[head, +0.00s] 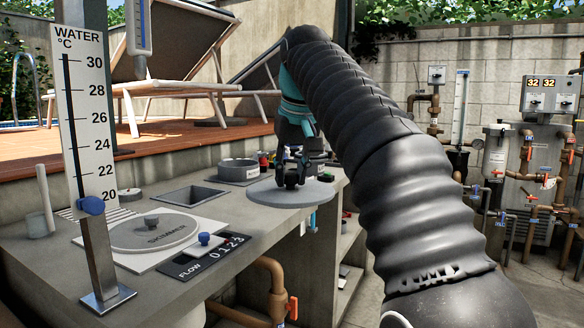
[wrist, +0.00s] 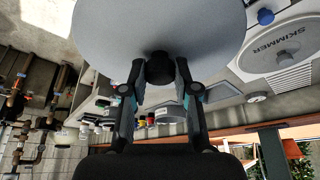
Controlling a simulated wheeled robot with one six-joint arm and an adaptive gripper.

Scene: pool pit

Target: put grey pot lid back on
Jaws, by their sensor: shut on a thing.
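The grey pot lid (head: 285,194) is a flat round disc with a dark knob. My gripper (head: 291,178) is shut on the knob and holds the lid roughly level near the counter's right edge. In the wrist view the lid (wrist: 160,25) fills the top middle, with the knob between the fingertips of my gripper (wrist: 159,70). A round grey open pot (head: 238,171) with a small label stands on the counter, just behind and left of the lid. In the wrist view the pot (wrist: 170,112) shows partly behind a finger.
A SKIMMER cover (head: 152,232), a FLOW counter (head: 205,257) and an upright WATER thermometer (head: 84,120) stand nearer. Small bottles (head: 264,161) stand behind the lid. Pipes (head: 435,110) line the right wall.

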